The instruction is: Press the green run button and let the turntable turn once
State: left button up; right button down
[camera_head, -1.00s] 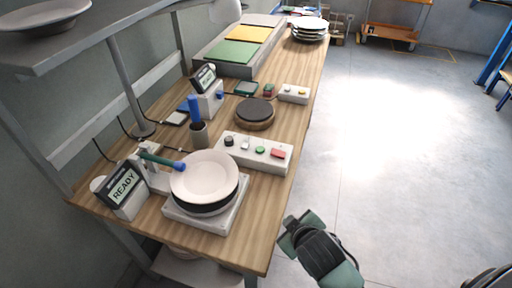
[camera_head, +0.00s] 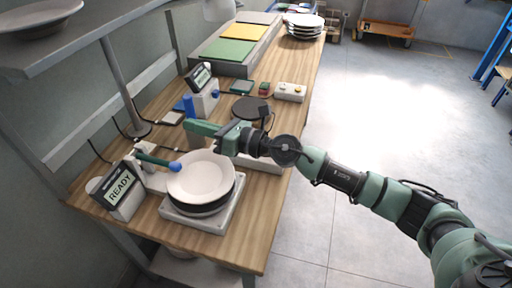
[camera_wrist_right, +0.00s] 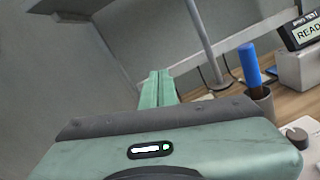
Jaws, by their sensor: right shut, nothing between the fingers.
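The white control box (camera_head: 262,160) on the bench is mostly covered by my right arm in the head view. Its green run button is hidden. My right gripper (camera_head: 190,127) is shut and empty, reaching across above the box, with its tips pointing left. Its closed fingers (camera_wrist_right: 158,88) also show in the right wrist view, where a corner of a white box with a dark knob (camera_wrist_right: 297,134) shows at lower right. A white plate (camera_head: 202,176) lies on the turntable unit (camera_head: 225,217). The display (camera_head: 121,186) beside it reads READY. My left gripper is out of view.
A blue-handled tool (camera_head: 189,105) stands close to my gripper; its dark holder (camera_wrist_right: 261,101) shows in the wrist view. A round dark disc (camera_head: 248,108) and a smaller button box (camera_head: 290,92) lie farther back.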

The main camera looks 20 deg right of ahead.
jog(key=w+d+f+n+g+h, duration=0.1)
jog(key=w+d+f+n+h, duration=0.1)
jog(key=d, duration=0.4)
jog(key=w+d+f+n+g+h, duration=0.1)
jog(key=w+d+f+n+h, duration=0.1)
jog(key=d+n+h, duration=0.2)
jog(key=w+d+f+n+g+h, duration=0.1)
jog(key=w+d+f+n+h, duration=0.1)
jog(key=d, duration=0.6)
jog(key=shift+w+d+f+n+g+h, duration=0.45)
jog(key=shift+f+n, duration=0.1)
jog(key=shift+n, duration=0.25)
jog(key=shift+a, duration=0.15)
notch_tip(320, 180, down, 8)
jog(key=b, duration=0.4)
jog(key=shift+r, duration=0.1)
jog(key=shift+f+b, duration=0.4)
jog(key=shift+f, duration=0.15)
jog(key=shift+f+b, duration=0.4)
jog(key=shift+b, duration=0.1)
